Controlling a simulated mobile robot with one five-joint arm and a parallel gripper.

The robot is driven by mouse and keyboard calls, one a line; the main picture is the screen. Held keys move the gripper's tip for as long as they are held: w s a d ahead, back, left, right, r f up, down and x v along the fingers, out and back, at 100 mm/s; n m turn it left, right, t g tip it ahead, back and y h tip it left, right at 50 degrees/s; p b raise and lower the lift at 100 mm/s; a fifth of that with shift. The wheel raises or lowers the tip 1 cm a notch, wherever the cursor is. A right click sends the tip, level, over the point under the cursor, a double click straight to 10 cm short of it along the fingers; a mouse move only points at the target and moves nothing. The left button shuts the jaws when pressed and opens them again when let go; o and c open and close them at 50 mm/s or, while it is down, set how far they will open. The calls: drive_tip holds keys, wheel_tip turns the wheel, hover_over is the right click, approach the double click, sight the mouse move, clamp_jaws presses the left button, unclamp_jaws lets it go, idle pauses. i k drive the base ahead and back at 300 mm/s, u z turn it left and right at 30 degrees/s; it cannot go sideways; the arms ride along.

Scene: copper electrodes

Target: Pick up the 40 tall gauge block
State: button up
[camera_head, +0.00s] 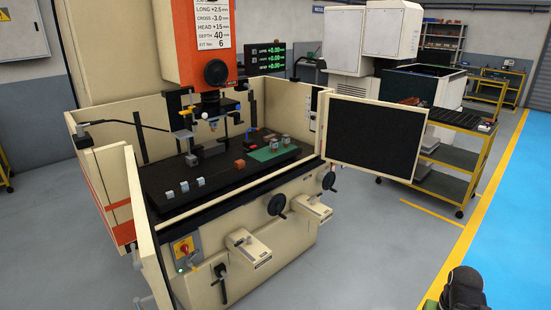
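Several small grey blocks stand on the dark machine table (225,185), and their markings are too small to read. In the front left row are a left block (170,195), a middle block (185,187) and a right block (200,182). Two more metal pieces, one nearer (274,146) and one farther (285,141), stand on a green mat (263,154). I cannot tell which of these is the 40 tall gauge block. A dark part at the lower right corner seems to be mine. My gripper's fingers cannot be made out.
A copper-coloured block (239,165) stands mid-table. The machine head (208,45) hangs above. Cream side panels and an open door (370,135) flank the table. Two vise-like brackets (247,247) jut from the front. A yellow cart (455,155) stands right; the grey floor in front is clear.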

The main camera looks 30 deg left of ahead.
sight(201, 181)
drive_tip(key=u, duration=0.75)
drive_tip(key=i, duration=1.75)
drive_tip(key=u, duration=1.2)
drive_tip(key=i, duration=0.7)
drive_tip(key=u, duration=0.4)
